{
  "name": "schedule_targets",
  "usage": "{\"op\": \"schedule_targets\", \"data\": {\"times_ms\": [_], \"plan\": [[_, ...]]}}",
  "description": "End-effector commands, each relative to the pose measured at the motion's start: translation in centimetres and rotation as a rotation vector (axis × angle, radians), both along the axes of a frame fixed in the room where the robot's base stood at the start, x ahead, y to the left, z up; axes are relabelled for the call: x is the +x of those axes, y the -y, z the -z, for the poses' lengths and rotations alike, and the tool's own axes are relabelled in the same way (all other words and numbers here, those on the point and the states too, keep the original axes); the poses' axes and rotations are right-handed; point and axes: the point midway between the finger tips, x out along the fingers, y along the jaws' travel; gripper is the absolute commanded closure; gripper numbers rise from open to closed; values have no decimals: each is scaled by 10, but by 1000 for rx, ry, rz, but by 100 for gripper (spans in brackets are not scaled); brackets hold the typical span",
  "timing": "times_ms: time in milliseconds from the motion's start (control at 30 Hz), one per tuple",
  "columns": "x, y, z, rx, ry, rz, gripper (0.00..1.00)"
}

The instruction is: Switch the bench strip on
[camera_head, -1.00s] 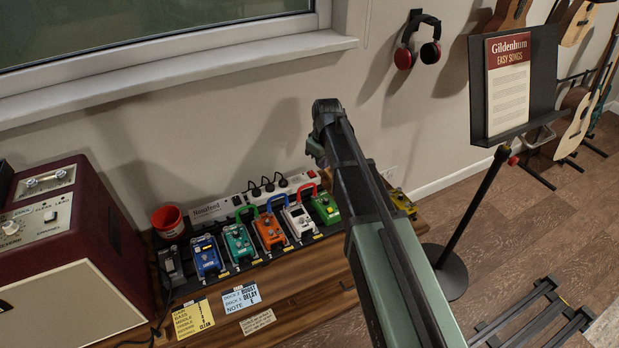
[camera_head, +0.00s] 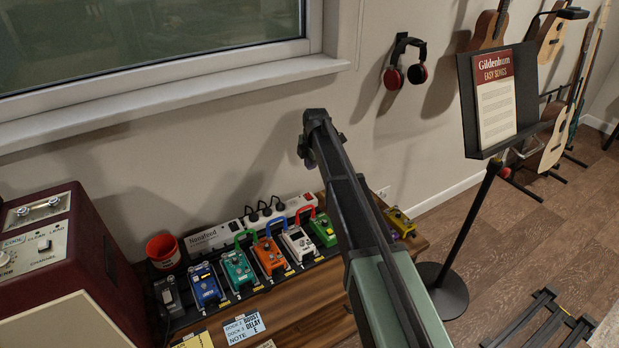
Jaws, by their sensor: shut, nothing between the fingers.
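The bench strip (camera_head: 212,237) is a long white power strip along the back of the wooden bench, against the wall. Several black plugs (camera_head: 265,209) sit in its middle. A small reddish spot shows near its right end, too small to tell whether it is a lit switch.
A row of coloured pedals, including a blue one (camera_head: 206,286) and a green one (camera_head: 322,229), stands in front of the strip. A red cup (camera_head: 163,252) is at its left end, beside a dark red amplifier (camera_head: 75,260). A music stand (camera_head: 458,225) stands right.

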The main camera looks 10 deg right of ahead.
Motion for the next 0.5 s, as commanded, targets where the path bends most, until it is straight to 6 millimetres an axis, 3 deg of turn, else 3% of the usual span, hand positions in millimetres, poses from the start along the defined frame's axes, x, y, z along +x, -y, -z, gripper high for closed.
{"op": "schedule_targets", "data": {"times_ms": [500], "plan": [[16, -5, 113, 0, 0, 1, 100]]}}
